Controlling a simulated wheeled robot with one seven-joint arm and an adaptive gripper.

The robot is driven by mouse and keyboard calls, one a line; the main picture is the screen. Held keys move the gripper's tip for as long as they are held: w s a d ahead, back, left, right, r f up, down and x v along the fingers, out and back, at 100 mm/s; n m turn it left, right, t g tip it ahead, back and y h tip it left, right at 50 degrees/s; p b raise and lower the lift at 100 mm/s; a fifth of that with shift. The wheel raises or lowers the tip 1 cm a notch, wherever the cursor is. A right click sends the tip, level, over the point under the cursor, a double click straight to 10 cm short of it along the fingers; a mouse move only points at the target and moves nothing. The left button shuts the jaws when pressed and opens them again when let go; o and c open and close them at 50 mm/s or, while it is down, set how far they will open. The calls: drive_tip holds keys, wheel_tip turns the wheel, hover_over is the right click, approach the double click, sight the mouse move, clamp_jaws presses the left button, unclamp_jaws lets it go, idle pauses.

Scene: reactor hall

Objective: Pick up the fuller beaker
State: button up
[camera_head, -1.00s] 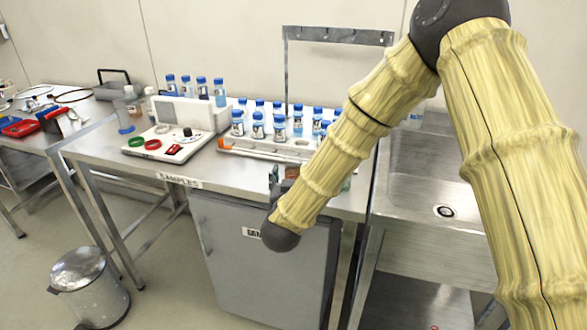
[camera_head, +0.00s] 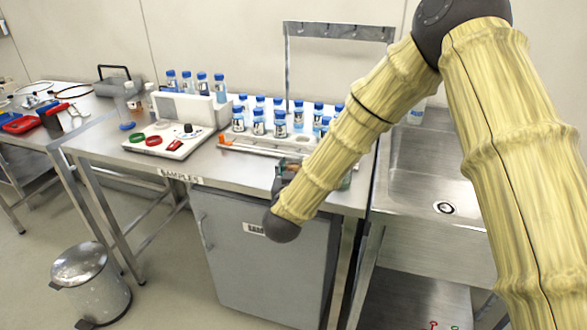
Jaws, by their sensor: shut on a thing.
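My arm crosses the view from the right, and its forearm covers most of my gripper (camera_head: 287,168). Only a dark and grey-green part of it shows left of the forearm, over the front edge of the sample bench (camera_head: 240,183). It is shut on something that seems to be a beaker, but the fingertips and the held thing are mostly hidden.
A rack (camera_head: 262,149) with several blue-capped bottles stands behind my gripper. A white device (camera_head: 170,140) with red and green rings is to its left. A steel sink (camera_head: 425,180) lies at right. A pedal bin (camera_head: 90,285) stands on the floor.

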sight(293, 161)
drive_tip(key=shift+r, duration=0.15)
drive_tip(key=shift+r, duration=1.6)
drive_tip(key=s+d+b, duration=0.1)
drive_tip(key=s, duration=0.6)
drive_tip(key=s+d+r+b, duration=0.1)
drive_tip(key=s+d, duration=0.1)
drive_tip(key=s, duration=0.6)
drive_tip(key=shift+s+d+r, duration=0.25)
